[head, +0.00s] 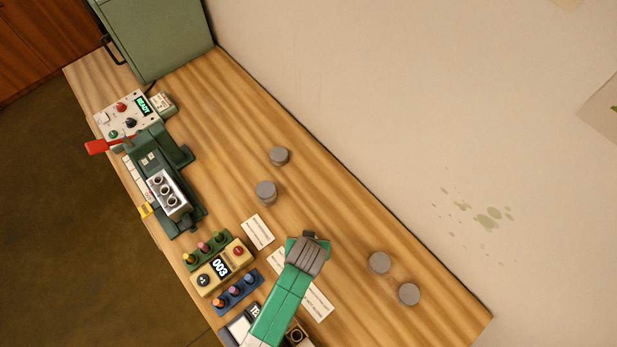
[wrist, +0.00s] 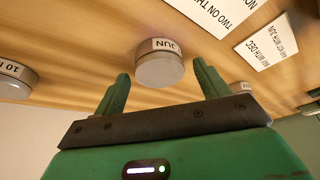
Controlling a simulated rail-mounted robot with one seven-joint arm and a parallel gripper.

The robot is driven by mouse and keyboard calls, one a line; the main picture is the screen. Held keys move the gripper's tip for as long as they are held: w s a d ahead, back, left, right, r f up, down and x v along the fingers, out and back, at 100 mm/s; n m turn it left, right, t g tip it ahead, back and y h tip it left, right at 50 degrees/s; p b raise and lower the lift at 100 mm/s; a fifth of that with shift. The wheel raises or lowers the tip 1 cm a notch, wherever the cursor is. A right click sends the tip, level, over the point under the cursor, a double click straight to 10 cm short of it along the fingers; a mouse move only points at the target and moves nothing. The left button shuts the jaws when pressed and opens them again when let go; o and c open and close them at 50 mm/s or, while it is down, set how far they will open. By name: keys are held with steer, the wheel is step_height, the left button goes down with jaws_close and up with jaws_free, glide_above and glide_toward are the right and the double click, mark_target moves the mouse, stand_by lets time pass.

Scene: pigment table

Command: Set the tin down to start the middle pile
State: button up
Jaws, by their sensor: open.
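A grey tin with a white label reading JUN (wrist: 160,70) stands on the wooden table in the wrist view. My gripper (wrist: 163,78) is open, with one green finger on either side of this tin. I see a gap at the left finger; contact at the right one is hard to judge. In the head view my gripper (head: 308,243) is over the table's middle, and its wrist hides the tin. Other grey tins stand at the upper middle (head: 279,156), just below it (head: 265,192), and at the right (head: 379,262) (head: 408,293).
Printed cards (head: 257,231) lie on the table left of my gripper and under my arm. A green press (head: 165,185) with a red lever, a counter box (head: 220,267) and coloured peg racks (head: 237,290) line the left edge. A green cabinet (head: 155,35) stands at the far end.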

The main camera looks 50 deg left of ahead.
steer(key=p+v, duration=0.1)
steer(key=v, duration=1.1)
steer(key=shift+w+r, duration=0.1)
steer(key=shift+r, duration=0.05)
steer(key=w+d+r+m+t, duration=0.2)
steer(key=w+r+t, duration=0.3)
steer(key=r, duration=0.7)
steer(key=w+d+r+m+t, duration=0.1)
steer(key=w+d+r+t, duration=0.1)
steer(key=w+r, duration=0.75)
steer(key=w+d+r+m+t, duration=0.25)
steer(key=w+r+t, duration=0.2)
steer(key=r, duration=0.85)
steer(key=s+d+r+m+t+h, duration=0.1)
steer(key=s+d+r+t, duration=0.1)
steer(key=r, duration=0.8)
steer(key=s+d+r+m+t+h, duration=0.1)
steer(key=s+d+r+t, duration=0.2)
steer(key=r, duration=0.8)
steer(key=s+d+r+m+t+h, duration=0.1)
steer(key=d+r+t, duration=0.4)
steer(key=r, duration=0.6)
steer(key=shift+s+d+r+m, duration=0.25)
steer(key=shift+s+d+m, duration=0.3)
steer(key=shift+s+d, duration=0.5)
steer(key=shift+s+a+t, duration=0.1)
steer(key=shift+a+t, duration=0.05)
steer(key=shift+t, duration=0.1)
